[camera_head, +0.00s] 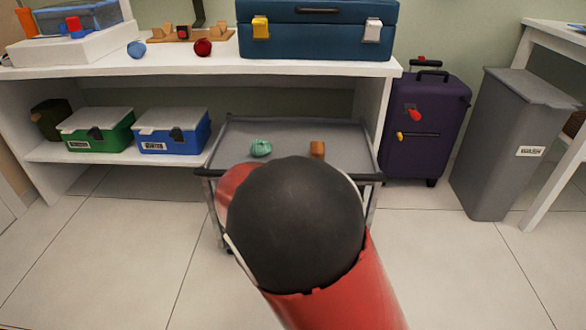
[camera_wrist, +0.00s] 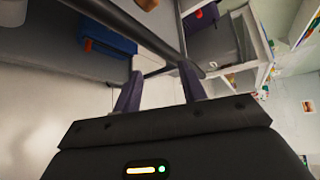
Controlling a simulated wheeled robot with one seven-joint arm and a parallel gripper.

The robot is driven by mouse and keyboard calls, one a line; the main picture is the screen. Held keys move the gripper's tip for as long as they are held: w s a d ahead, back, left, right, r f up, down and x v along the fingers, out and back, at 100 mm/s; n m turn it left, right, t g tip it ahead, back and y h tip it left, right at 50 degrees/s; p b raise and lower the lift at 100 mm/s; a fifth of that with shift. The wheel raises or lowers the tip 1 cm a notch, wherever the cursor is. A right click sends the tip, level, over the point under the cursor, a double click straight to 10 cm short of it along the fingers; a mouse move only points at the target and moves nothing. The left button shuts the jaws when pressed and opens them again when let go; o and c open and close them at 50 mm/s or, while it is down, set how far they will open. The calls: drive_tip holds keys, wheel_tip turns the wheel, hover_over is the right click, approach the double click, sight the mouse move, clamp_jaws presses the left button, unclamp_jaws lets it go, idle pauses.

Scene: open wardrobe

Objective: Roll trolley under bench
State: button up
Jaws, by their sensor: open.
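The grey trolley (camera_head: 310,135) stands at the bench's right bay in the head view. A green lump (camera_head: 261,148) and a small brown block (camera_head: 317,149) lie on its top. Its dark handle bar (camera_head: 372,178) runs along the near side, its middle hidden by my arm. The white bench (camera_head: 170,64) stands behind; how far the trolley is under it is hard to tell. My gripper (camera_wrist: 160,90) is open in the wrist view, with nothing seen between its fingers. A dark bar (camera_wrist: 192,48) passes just beyond the fingertips; contact cannot be told. My arm hides the gripper in the head view.
Green (camera_head: 97,130) and blue (camera_head: 172,131) boxes sit on the bench's low shelf, left of the trolley. A purple suitcase (camera_head: 428,120) and grey bin (camera_head: 505,140) stand to the right. A blue toolbox (camera_head: 318,35) is on the bench. The near floor is clear.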

drive_tip(key=w+a+n+t+y, duration=0.2)
drive_tip(key=a+n+t, duration=0.1)
drive_tip(key=a+n, duration=0.4)
drive_tip(key=b+x, duration=0.1)
drive_tip(key=x, duration=0.6)
drive_tip(key=shift+d+f, duration=0.3)
drive_tip(key=shift+d, duration=0.05)
clamp_jaws()
